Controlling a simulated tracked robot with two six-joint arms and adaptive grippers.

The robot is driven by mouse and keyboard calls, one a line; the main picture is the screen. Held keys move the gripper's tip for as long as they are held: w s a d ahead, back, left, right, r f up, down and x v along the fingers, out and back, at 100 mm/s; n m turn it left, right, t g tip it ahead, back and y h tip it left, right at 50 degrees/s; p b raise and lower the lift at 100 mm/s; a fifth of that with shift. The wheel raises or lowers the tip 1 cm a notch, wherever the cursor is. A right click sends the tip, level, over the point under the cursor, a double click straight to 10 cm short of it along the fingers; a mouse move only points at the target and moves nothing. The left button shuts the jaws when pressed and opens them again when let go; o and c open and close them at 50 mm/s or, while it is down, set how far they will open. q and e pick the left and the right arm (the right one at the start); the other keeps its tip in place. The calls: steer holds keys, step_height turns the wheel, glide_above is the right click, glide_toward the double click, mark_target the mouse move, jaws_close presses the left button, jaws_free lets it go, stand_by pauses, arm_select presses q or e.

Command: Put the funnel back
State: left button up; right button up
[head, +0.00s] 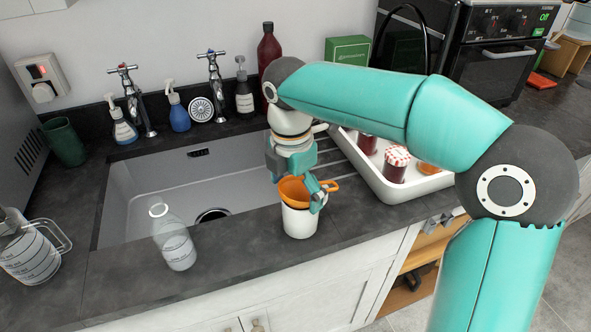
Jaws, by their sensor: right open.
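The orange funnel (293,191) sits in the mouth of a white cylindrical container (299,222) near the counter's front edge. Its small handle points right. My right gripper (296,196) is right at the funnel, coming down from above, with its fingers about the rim. The jaws are open; I cannot tell whether a finger touches the funnel. The funnel's spout is hidden inside the container. My left gripper is not in view.
A clear bottle (174,238) stands left of the container by the sink (130,190). A measuring jug (30,250) is at far left. A white tray (400,188) with jars (396,165) lies behind, at right. Taps and soap bottles line the wall.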

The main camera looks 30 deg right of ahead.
step_height(320, 180, up, 13)
steer(key=p, duration=0.2)
steer(key=shift+a+p, duration=0.4)
